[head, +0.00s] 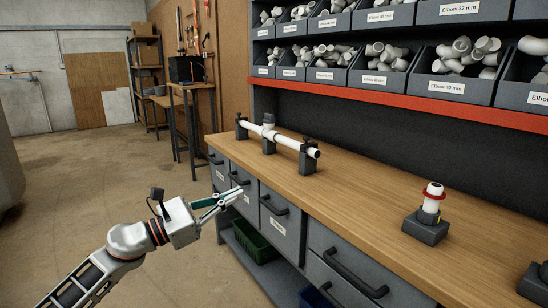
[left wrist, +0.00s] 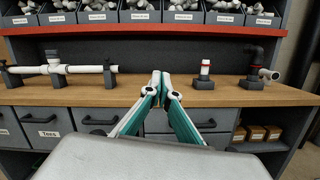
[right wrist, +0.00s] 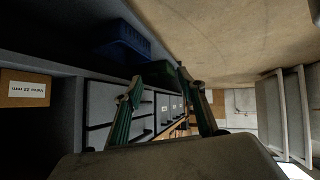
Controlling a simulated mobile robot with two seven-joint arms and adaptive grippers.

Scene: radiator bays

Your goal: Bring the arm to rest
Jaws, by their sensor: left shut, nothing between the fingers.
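My left gripper (head: 240,192) is in front of the workbench (head: 345,180), near its drawer fronts, with nothing held. In the left wrist view its two green-sided fingers meet at the tips (left wrist: 160,82), which point toward the bench's front edge. My right gripper (right wrist: 163,88) shows only in the right wrist view. Its fingers stand apart with nothing between them, near the bench's drawers and lower shelf, in a picture that appears upside down. My right arm is not seen in the head view.
A white pipe (head: 285,140) with a tee lies across dark holders on the bench. A white fitting with a red ring (head: 432,197) stands in a dark block. Labelled bins (head: 385,70) fill the shelves above. A green crate (head: 255,240) sits below. Floor at left is clear.

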